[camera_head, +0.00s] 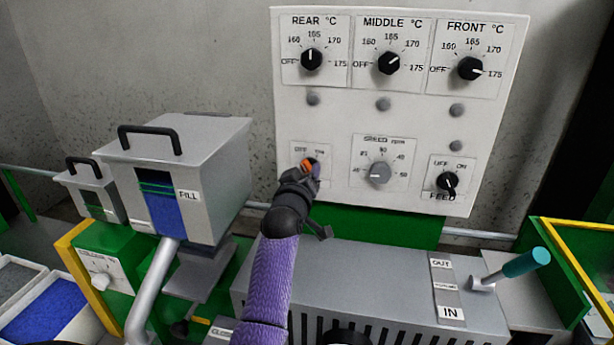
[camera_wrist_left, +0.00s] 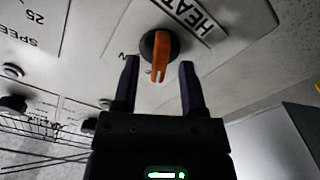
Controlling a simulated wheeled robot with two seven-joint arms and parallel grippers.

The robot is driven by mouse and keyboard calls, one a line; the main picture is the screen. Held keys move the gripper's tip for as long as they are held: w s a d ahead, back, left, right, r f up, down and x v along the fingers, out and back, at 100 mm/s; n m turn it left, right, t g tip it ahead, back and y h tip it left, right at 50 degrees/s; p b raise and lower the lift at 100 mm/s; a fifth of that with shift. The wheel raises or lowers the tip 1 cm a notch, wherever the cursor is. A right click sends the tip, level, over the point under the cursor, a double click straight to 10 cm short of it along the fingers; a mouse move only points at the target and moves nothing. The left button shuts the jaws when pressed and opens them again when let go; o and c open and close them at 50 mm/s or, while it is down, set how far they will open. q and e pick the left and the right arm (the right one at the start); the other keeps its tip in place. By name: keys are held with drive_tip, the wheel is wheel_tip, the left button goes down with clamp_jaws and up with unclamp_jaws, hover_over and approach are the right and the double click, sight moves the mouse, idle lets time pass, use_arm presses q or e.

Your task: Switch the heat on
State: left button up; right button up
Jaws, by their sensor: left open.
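The heat switch is an orange knob on a black round base on the white control panel. In the left wrist view the orange knob (camera_wrist_left: 161,55) sits beside the HEAT label (camera_wrist_left: 195,15). In the head view the knob (camera_head: 306,165) shows at the panel's lower left, partly hidden by my left gripper (camera_head: 312,172). In the left wrist view my left gripper (camera_wrist_left: 160,85) is open, its two dark fingers on either side of the knob's near end, with gaps on both sides. Whether the fingers touch it I cannot tell. My right gripper is not in view.
The panel (camera_head: 360,115) carries REAR (camera_head: 311,59), MIDDLE (camera_head: 389,63) and FRONT (camera_head: 470,68) temperature dials, a SPEED dial (camera_head: 379,173) and a FEED switch (camera_head: 447,182). A grey hopper (camera_head: 215,180) stands left of my arm. A teal-handled lever (camera_head: 525,263) sticks up at right.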

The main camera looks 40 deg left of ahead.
use_arm(q)
drive_tip(key=shift+w+a, duration=0.25)
drive_tip(key=shift+w, duration=0.15)
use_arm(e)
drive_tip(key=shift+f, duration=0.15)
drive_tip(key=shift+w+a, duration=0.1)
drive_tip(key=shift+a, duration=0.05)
use_arm(q)
drive_tip(key=shift+c, duration=0.2)
clamp_jaws()
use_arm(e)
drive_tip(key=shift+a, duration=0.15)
